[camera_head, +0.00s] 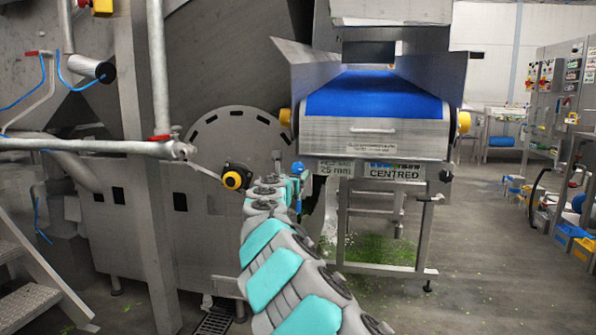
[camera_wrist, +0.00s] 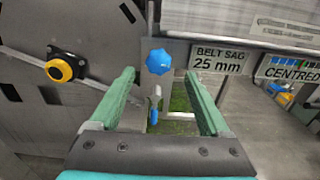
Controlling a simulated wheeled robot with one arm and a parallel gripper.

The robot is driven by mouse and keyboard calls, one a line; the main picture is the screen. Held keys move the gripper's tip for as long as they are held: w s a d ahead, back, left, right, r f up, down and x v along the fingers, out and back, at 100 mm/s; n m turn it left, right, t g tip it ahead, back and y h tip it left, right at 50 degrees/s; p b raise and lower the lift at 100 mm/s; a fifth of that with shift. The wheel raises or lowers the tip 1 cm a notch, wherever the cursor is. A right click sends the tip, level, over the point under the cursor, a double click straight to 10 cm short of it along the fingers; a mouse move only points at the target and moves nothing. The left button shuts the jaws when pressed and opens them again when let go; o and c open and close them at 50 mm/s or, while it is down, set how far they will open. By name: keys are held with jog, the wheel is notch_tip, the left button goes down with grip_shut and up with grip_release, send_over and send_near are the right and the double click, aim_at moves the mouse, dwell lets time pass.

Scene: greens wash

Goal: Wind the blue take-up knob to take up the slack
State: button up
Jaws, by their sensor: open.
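The blue take-up knob (camera_wrist: 159,62) is a lobed knob seen face-on in the wrist view, between and just beyond my two finger tips. In the head view the knob (camera_head: 298,168) is small, at the far end of my arm, left of the sag sign. My gripper (camera_wrist: 160,85) is open, with one green finger on each side and nothing held. The fingers look apart from the knob. A sign reading "BELT SAG 25 mm" (camera_wrist: 219,62) hangs right of the knob. The conveyor's blue belt (camera_head: 375,97) runs above. A second sign reads "CENTRED" (camera_head: 394,173).
A yellow and black round button (camera_head: 233,180) sits left of the knob on the grey machine; it also shows in the wrist view (camera_wrist: 59,70). A black knob (camera_head: 446,176) is on the conveyor's right side. Green scraps (camera_head: 375,249) lie on the floor beneath.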

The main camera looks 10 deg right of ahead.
aim_at(296, 169)
jog(key=shift+w+a, duration=0.2)
jog(key=shift+p+x, duration=0.35)
jog(key=shift+x, duration=2.3)
jog(key=shift+w+d, duration=0.15)
jog(key=shift+w, duration=0.35)
jog(key=shift+w+d, duration=0.4)
jog(key=shift+w, duration=0.15)
grip_shut()
